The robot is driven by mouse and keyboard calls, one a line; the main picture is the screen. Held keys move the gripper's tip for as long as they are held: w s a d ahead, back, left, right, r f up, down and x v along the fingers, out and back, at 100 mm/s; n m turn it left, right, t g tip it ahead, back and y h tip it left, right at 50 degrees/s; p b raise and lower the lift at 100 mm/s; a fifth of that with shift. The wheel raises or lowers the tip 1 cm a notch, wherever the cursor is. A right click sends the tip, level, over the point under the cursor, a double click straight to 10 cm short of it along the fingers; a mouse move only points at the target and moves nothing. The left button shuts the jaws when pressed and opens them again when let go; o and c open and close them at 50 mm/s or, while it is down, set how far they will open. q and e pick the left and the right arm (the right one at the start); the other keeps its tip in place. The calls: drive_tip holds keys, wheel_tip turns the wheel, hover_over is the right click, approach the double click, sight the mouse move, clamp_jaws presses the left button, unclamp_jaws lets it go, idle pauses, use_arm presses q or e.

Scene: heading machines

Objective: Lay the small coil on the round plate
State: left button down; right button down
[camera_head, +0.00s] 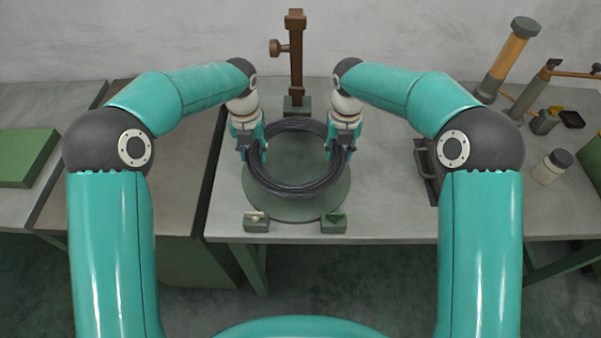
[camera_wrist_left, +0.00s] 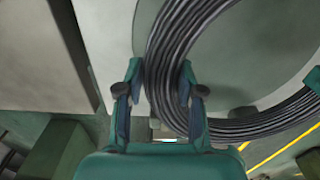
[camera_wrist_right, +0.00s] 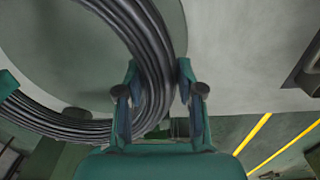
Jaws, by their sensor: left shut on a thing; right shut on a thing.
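The small coil (camera_head: 292,190), a ring of dark grey wire, is over the round plate (camera_head: 294,211), a grey-green disc on the table. My left gripper (camera_head: 252,152) is shut on the coil's left side. My right gripper (camera_head: 340,153) is shut on its right side. The coil (camera_wrist_left: 180,50) passes between the fingers in the left wrist view, and the coil (camera_wrist_right: 145,50) does so in the right wrist view. The coil looks roughly level. I cannot tell whether it touches the plate or hangs slightly above it.
Two small green blocks (camera_head: 256,222) (camera_head: 334,223) stand at the plate's front edge. A brown post (camera_head: 296,60) rises behind the plate. A dark handle (camera_head: 425,160) lies to the right.

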use_arm(q)
drive_tip(key=shift+f, duration=0.1)
idle(0.3)
